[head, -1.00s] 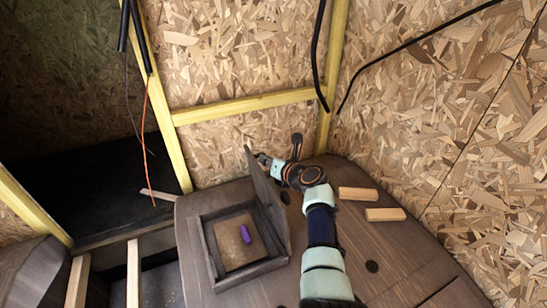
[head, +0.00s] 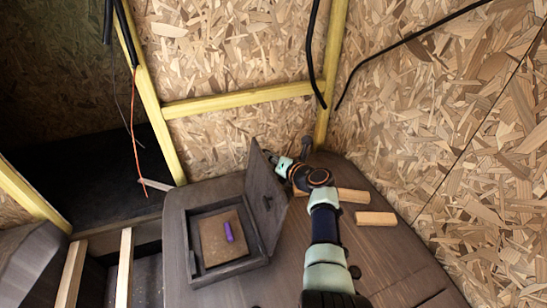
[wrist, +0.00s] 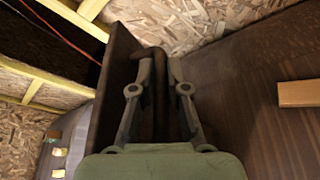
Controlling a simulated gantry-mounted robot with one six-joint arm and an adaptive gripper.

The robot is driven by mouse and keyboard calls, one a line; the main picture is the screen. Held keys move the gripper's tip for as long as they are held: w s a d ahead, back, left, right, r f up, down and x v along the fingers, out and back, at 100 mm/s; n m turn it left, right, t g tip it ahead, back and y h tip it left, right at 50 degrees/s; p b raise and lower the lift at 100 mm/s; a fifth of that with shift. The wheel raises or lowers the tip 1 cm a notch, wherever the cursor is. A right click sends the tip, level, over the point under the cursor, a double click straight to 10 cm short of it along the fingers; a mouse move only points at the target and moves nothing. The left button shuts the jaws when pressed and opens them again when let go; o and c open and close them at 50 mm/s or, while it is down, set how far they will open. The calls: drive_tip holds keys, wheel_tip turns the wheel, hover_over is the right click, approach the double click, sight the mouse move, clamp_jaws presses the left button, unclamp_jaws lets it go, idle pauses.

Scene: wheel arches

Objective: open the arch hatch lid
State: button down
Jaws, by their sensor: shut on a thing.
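The arch hatch lid (head: 265,200) is a dark wooden panel standing steeply up on the right side of the hatch box (head: 190,250), whose opening is uncovered. Its inner face shows in the head view. My gripper (head: 275,160) is at the lid's far upper part, on its outer side, and partly hidden by the lid. In the wrist view my gripper (wrist: 160,68) is shut on a dark curved handle (wrist: 158,105) between its fingers. The lid (wrist: 113,75) rises close along the left finger.
A purple object (head: 228,232) lies inside the box. Two light wood blocks (head: 352,196) (head: 375,218) lie on the dark wooden top right of my arm. OSB walls (head: 225,50) and yellow framing (head: 240,101) stand behind. A dark recess (head: 70,165) is at left.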

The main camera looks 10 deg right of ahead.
drive_tip(key=shift+a+f, duration=0.1)
drive_tip(key=shift+f, duration=0.05)
drive_tip(key=c, duration=1.4)
unclamp_jaws()
drive_tip(key=shift+c, duration=0.2)
drive_tip(key=shift+s+d+r, duration=0.25)
drive_tip(key=shift+s, duration=0.1)
drive_tip(key=v, duration=1.1)
drive_tip(key=shift+s+a, duration=0.1)
drive_tip(key=shift+s, duration=0.05)
